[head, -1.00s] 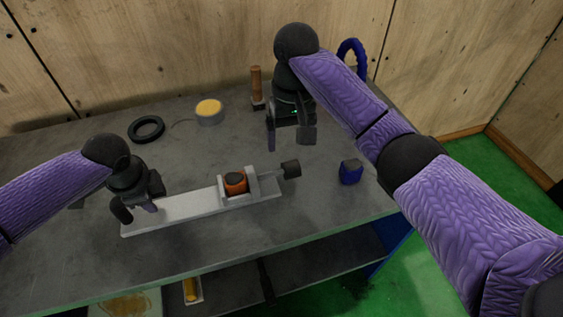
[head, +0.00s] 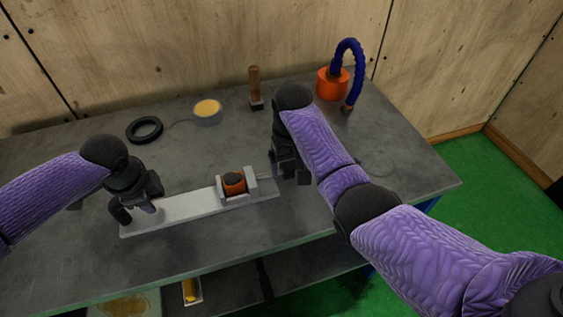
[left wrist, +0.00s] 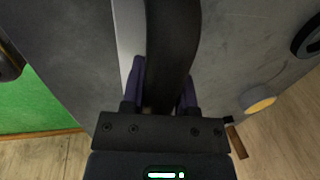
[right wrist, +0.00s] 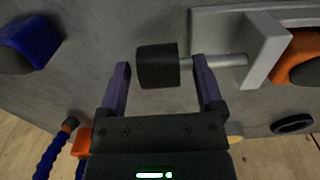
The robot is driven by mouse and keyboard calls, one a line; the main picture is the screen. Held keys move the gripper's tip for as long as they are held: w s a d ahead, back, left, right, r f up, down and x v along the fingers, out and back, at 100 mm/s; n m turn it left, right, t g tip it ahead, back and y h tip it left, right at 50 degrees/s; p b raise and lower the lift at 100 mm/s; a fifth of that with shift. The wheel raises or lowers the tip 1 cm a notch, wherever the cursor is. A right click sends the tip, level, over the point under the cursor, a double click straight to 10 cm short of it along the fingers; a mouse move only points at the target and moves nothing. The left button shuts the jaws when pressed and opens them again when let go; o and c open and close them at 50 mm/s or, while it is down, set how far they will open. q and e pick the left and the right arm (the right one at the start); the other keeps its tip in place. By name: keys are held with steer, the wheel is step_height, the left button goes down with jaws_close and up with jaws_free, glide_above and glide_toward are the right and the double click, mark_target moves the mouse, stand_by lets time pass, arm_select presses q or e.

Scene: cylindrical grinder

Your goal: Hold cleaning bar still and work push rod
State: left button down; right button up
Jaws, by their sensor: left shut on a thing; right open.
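The light grey cleaning bar (head: 180,209) lies on the table, with a bracket holding an orange and black cylinder (head: 234,183) near its right end. My left gripper (head: 137,207) is shut on the bar's dark curved handle (left wrist: 172,45) at the left end. In the right wrist view, the push rod (right wrist: 227,61) sticks out of the bracket and ends in a black knob (right wrist: 157,66). My right gripper (right wrist: 163,75) is open with its fingers either side of the knob; contact cannot be told. In the head view, my right gripper (head: 288,170) hides the knob.
A black ring (head: 145,129), a yellow-topped tin (head: 207,112) and a wooden-handled tool (head: 255,87) stand behind the bar. An orange pot with a blue hose (head: 333,83) is at the back right. A blue object (right wrist: 30,43) lies near my right gripper. The front table strip is clear.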

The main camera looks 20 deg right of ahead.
jaws_close()
steer(key=shift+a, duration=2.3)
jaws_free()
